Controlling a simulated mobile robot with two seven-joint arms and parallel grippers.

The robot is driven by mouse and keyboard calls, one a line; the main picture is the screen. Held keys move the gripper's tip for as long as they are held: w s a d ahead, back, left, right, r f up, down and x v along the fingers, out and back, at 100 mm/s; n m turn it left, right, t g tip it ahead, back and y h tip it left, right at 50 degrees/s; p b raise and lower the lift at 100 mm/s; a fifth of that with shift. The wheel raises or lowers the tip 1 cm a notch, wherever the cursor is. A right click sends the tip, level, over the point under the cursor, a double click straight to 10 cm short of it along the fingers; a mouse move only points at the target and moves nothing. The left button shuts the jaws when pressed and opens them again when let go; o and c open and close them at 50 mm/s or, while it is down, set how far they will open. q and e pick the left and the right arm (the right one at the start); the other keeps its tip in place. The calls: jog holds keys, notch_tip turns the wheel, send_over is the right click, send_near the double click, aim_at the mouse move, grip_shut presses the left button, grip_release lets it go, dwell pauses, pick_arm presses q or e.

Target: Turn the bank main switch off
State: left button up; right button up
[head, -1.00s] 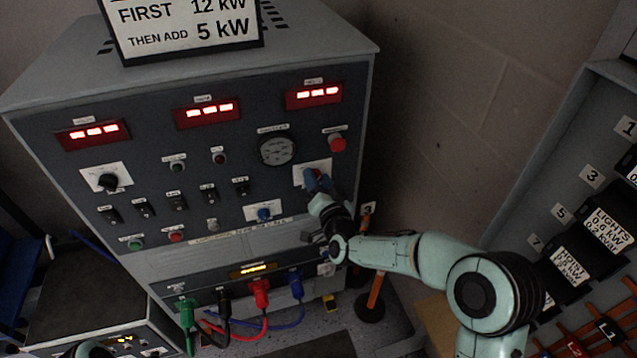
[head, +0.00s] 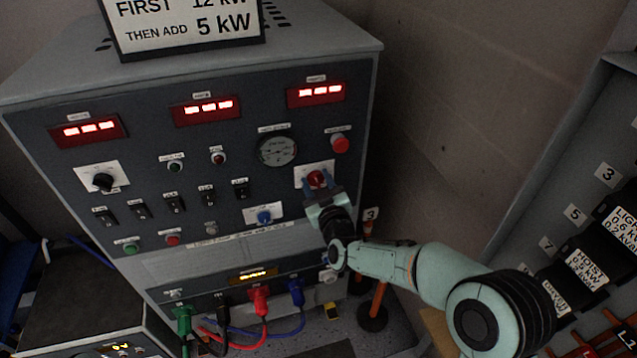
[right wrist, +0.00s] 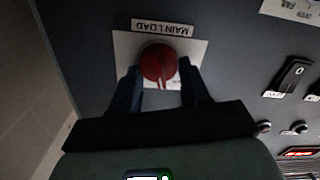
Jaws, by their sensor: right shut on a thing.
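A red rotary knob (head: 317,178) sits on a white plate at the right side of the grey panel. In the right wrist view the knob (right wrist: 158,63) shows under a label reading MAIN LOAD. My right gripper (head: 318,186) reaches it from below, with a dark blue finger on each side. The gripper (right wrist: 160,88) is shut on the knob. A pale mark on the knob points toward the gripper in the right wrist view. My left gripper is not in view.
The panel cabinet (head: 60,180) carries red displays, a round gauge (head: 277,150), a red push button (head: 340,143), a black knob (head: 103,181) and a blue knob (head: 264,217). Coloured cables plug in below. Numbered dark boxes (head: 587,265) stand at the right.

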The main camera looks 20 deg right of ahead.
jog(key=n, duration=0.5)
jog(key=shift+a+f+n+p, duration=0.15)
jog(key=shift+n+p, duration=0.15)
jog(key=shift+p, duration=0.1)
dwell(0.3)
jog(key=o, duration=1)
jog(key=shift+o, duration=0.2)
jog(key=s, duration=1.3)
jog(key=shift+s+d, duration=0.2)
